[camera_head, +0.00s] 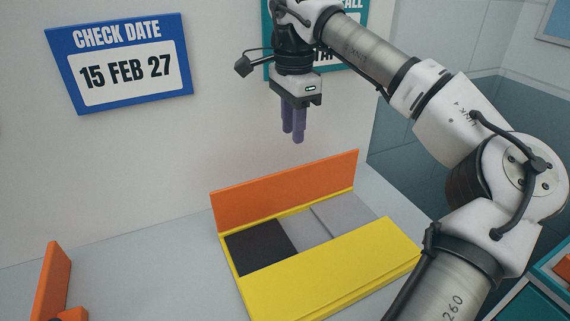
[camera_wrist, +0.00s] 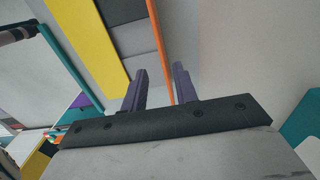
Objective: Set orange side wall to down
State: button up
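The orange side wall (camera_head: 285,190) stands upright along the back long edge of a yellow-framed box. In the wrist view the orange wall (camera_wrist: 158,40) shows nearly edge-on as a thin strip. The yellow front wall (camera_head: 330,270) slopes toward the front of the box. My gripper (camera_head: 293,137) hangs above and behind the orange wall, fingers pointing down, touching nothing. In the wrist view its two purple fingers (camera_wrist: 161,68) are apart with nothing held between them.
The box floor has a black panel (camera_head: 260,247) and grey panels (camera_head: 343,214). Another orange piece (camera_head: 52,285) stands at the lower left. A blue date sign (camera_head: 120,63) and a teal sign (camera_head: 350,30) are on the wall behind. The pale surface left of the box is clear.

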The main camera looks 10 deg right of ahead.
jog(key=p, duration=0.2)
send_over(291, 207)
jog(key=f, duration=1.3)
jog(key=shift+w+d+f, duration=0.1)
jog(key=shift+w+f, duration=0.15)
jog(key=shift+f, duration=0.1)
grip_shut()
